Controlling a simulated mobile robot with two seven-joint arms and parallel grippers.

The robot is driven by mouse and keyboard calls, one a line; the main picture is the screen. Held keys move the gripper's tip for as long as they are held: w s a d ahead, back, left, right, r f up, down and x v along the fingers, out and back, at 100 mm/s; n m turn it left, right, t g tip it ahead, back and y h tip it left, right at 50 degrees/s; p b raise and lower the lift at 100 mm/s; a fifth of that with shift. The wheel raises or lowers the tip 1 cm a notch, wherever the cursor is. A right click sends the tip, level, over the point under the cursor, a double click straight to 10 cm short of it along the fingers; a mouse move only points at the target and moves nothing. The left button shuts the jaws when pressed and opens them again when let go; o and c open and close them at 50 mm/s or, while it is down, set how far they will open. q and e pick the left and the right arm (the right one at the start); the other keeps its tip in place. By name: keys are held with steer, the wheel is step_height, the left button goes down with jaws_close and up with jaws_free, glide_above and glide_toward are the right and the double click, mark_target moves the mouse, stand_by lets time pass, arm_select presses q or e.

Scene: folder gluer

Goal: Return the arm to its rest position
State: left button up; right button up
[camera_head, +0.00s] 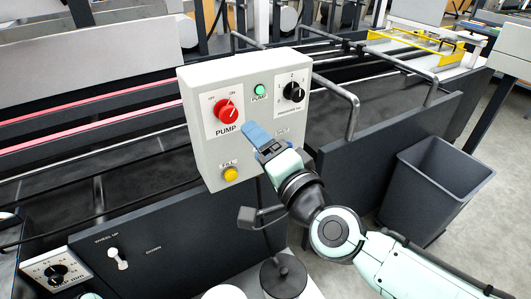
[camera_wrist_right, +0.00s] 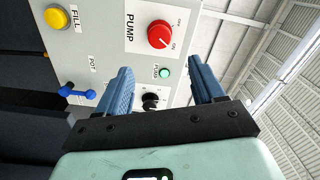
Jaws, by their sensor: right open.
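My right arm comes in from the lower right in the head view. Its right gripper (camera_head: 257,134) has blue fingers and is in front of the light grey control box (camera_head: 198,112). In the right wrist view the two fingers of the right gripper (camera_wrist_right: 163,84) stand apart with nothing held between them. The box carries a red PUMP knob (camera_head: 226,111), a green lamp (camera_head: 260,90), a black selector knob (camera_head: 293,92) and a yellow FILL button (camera_head: 231,174). A blue POT lever (camera_wrist_right: 76,91) shows in the wrist view; my gripper hides it in the head view. My left gripper is not in view.
Bent metal rails (camera_head: 349,116) stand right of the box. A dark grey bin (camera_head: 440,180) is on the floor at the right. A black-knobbed lidded pot (camera_head: 284,277) stands below my forearm. A panel with a white switch (camera_head: 118,258) is at lower left.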

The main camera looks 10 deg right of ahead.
steer(key=shift+v, duration=0.9)
